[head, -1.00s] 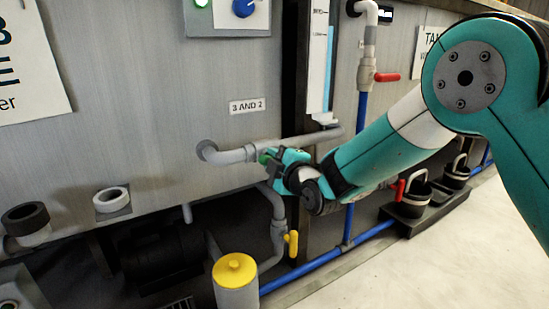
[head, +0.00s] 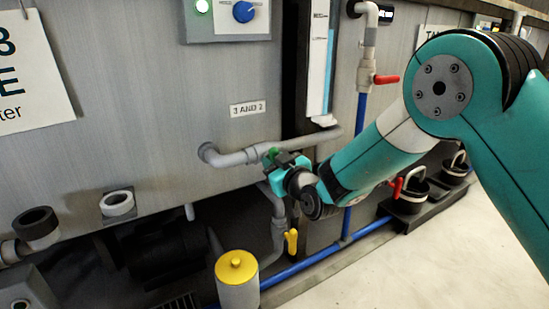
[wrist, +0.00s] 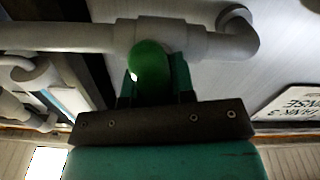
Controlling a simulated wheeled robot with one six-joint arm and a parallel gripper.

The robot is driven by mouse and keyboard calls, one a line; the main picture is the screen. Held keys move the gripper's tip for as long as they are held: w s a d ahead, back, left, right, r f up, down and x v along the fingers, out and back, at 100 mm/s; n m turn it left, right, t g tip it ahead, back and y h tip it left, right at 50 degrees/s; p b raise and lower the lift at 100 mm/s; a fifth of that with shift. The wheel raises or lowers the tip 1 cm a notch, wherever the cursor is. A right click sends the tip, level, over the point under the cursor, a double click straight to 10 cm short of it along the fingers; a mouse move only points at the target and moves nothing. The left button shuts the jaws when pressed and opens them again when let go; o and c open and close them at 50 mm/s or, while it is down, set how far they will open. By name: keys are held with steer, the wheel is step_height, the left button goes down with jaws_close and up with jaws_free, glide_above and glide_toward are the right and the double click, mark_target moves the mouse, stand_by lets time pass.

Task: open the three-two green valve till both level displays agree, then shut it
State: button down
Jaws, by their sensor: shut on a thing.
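The green valve handle (head: 272,153) sits on the grey horizontal pipe (head: 232,158) below the "3 AND 2" label (head: 248,108). In the wrist view the rounded green handle (wrist: 149,66) stands out from the pipe's valve body (wrist: 186,38), between my fingers. My gripper (head: 284,161) is shut on this handle, and its jaws hide part of it. I cannot make out a second level display.
A gauge with a blue column (head: 328,70) stands above the pipe. A red-handled valve (head: 386,79) is right of it. A yellow valve handle (head: 291,241) and yellow-capped canister (head: 236,267) are below. Black buckets (head: 412,195) stand at right. The pale floor (head: 400,265) is clear at front right.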

steer(key=shift+r+m+p, duration=0.15)
steer(key=shift+m+p, duration=0.45)
steer(key=shift+m, duration=0.9)
steer(key=shift+w, duration=0.1)
steer(key=c, duration=1)
jaws_free()
steer(key=shift+o, duration=0.2)
